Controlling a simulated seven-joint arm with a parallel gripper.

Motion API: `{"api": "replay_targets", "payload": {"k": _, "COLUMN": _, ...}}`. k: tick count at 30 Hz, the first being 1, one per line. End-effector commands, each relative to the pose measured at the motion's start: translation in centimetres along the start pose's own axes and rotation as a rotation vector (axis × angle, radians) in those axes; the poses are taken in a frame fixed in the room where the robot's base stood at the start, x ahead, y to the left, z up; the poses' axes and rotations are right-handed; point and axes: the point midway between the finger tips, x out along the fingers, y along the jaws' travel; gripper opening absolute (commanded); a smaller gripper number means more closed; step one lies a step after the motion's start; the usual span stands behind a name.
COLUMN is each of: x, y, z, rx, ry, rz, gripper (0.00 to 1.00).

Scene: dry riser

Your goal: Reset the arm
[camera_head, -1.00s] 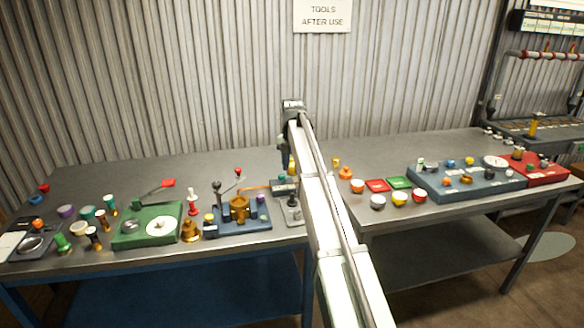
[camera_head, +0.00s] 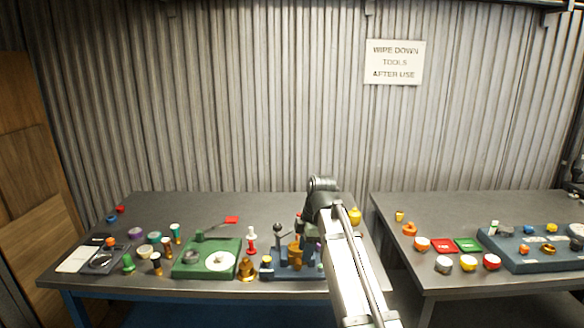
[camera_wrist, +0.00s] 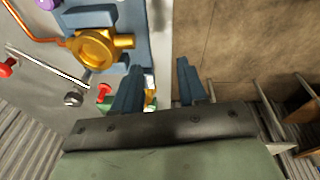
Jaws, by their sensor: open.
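My gripper (camera_wrist: 157,66) is open in the wrist view, with two blue fingers apart and nothing between them. It points down over the front edge of the left table (camera_head: 85,213). A brass valve (camera_wrist: 97,48) on a blue base lies just left of the fingers in the wrist view. The same brass valve (camera_head: 295,252) shows in the head view beside my arm. In the head view my arm rises from the bottom, bends at a dark joint and hides the gripper.
A green fixture (camera_head: 190,262) with a red-tipped lever and several small coloured parts stand on the left table. The right table (camera_head: 480,212) holds red and green pads, cups and a blue fixture (camera_head: 540,262). A gap separates the tables. A corrugated wall (camera_head: 240,110) stands behind.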

Motion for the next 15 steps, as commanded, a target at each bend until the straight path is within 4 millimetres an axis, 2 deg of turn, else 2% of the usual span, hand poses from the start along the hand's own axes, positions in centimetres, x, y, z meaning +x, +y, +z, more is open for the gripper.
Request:
{"api": "replay_targets", "payload": {"k": 8, "x": 6.9, "y": -4.4, "z": 4.5, "rx": 0.104, "ry": -0.074, "rz": -0.145, "gripper": 0.42}}
{"api": "replay_targets", "payload": {"k": 15, "x": 13.1, "y": -9.3, "z": 9.1, "rx": 0.190, "ry": -0.159, "rz": -0.299, "gripper": 0.42}}
